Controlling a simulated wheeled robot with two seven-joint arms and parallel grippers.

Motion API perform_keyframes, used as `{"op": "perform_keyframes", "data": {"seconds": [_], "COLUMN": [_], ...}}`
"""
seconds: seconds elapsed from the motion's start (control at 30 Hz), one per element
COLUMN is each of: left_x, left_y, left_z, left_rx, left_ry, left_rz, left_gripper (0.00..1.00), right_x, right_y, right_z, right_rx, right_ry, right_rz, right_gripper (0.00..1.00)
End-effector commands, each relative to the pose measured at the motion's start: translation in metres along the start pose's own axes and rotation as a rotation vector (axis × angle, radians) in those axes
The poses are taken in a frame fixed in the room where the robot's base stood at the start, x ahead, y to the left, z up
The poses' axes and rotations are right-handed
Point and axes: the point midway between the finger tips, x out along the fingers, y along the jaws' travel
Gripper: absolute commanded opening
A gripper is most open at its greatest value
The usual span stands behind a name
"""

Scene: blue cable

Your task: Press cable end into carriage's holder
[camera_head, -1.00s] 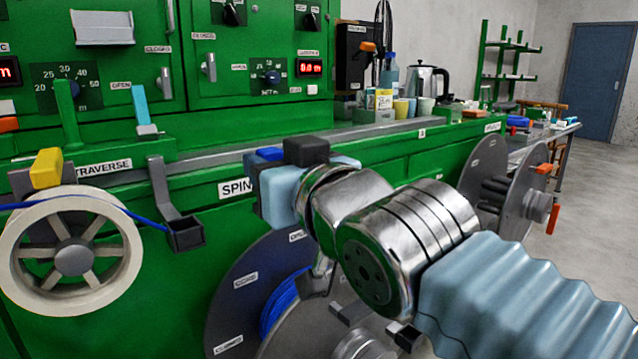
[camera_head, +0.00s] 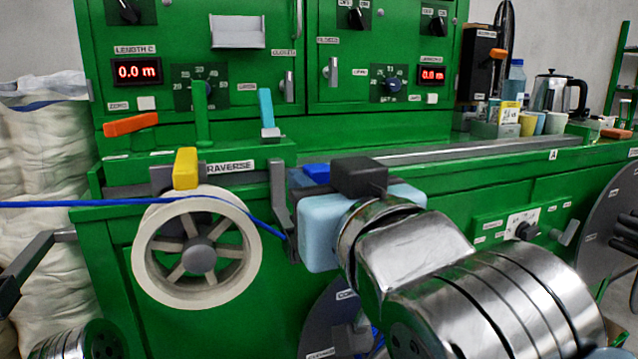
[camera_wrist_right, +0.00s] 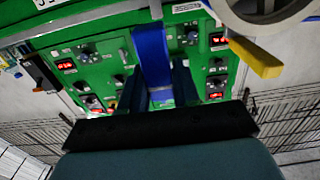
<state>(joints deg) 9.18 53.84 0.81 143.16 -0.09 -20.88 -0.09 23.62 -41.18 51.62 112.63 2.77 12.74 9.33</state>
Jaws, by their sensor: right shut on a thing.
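The blue cable (camera_head: 100,203) comes in from the left, crosses the pale spoked wheel (camera_head: 150,248) under a yellow block (camera_head: 186,168), and slopes down right to the carriage's grey bracket (camera_head: 279,200). The holder at the bracket's foot and the cable end are mostly hidden by my right gripper (camera_head: 322,186), which is just right of them. That gripper is shut on a blue piece (camera_head: 316,172). In the right wrist view the blue piece (camera_wrist_right: 151,50) stands between the dark fingers. Contact with the holder cannot be told. My left gripper is not in view.
The green machine panel (camera_head: 225,130) stands behind, with an orange lever (camera_head: 130,124), a light-blue lever (camera_head: 266,108) and knobs. A grey rail (camera_head: 460,148) runs right. White sacks (camera_head: 45,150) stand at the left. Cups and a kettle (camera_head: 552,92) stand at the back right.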

Motion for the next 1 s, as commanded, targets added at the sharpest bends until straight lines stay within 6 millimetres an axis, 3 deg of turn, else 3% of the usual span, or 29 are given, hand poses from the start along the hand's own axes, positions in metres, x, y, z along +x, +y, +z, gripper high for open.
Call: {"op": "perform_keyframes", "data": {"seconds": [0.9, 1.0], "left_x": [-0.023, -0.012], "left_y": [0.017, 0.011], "left_z": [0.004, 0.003], "left_rx": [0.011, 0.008], "left_ry": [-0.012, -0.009], "left_rz": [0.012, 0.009], "left_gripper": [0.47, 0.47], "right_x": [0.064, 0.063], "right_y": [0.001, 0.000], "right_z": [-0.002, 0.009], "right_rx": [0.001, 0.001], "right_ry": [0.000, 0.002], "right_rz": [0.002, 0.000], "right_gripper": [0.00, 0.00]}}
